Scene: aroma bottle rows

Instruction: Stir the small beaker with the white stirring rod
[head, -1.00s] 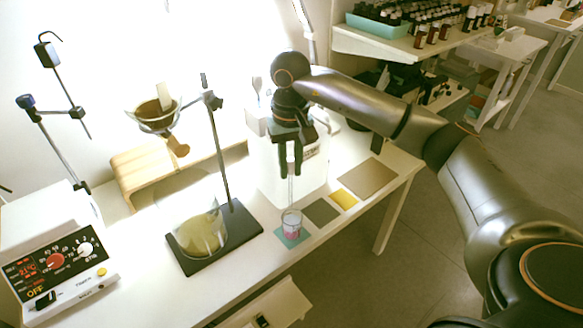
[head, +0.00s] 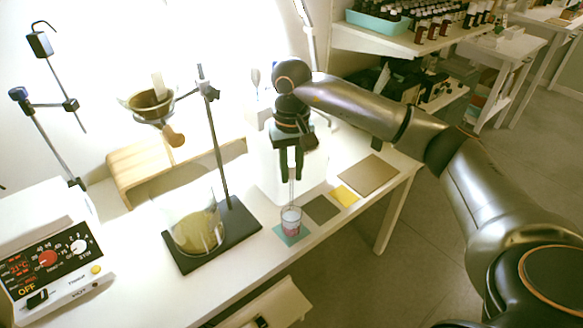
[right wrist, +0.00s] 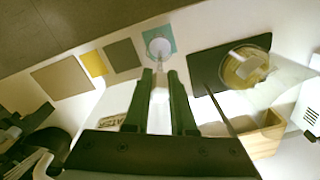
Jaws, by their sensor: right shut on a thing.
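The small beaker (head: 291,221) holds pinkish liquid and stands upright on a teal square mat (head: 290,237) near the table's front edge. My right gripper (head: 291,176) is above it, pointing down, shut on the white stirring rod (head: 291,192). The rod's lower end reaches down to the beaker's mouth; how deep it goes is hard to tell. In the right wrist view, the rod (right wrist: 159,82) runs from between the fingers (right wrist: 160,78) toward the small beaker (right wrist: 160,47). My left gripper is out of view.
A large beaker (head: 198,232) with yellowish contents stands on a black stand base (head: 240,226) left of the small beaker. Grey, yellow (head: 344,195) and tan (head: 368,174) squares lie to the right. A hotplate-like device (head: 55,270) is at the far left.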

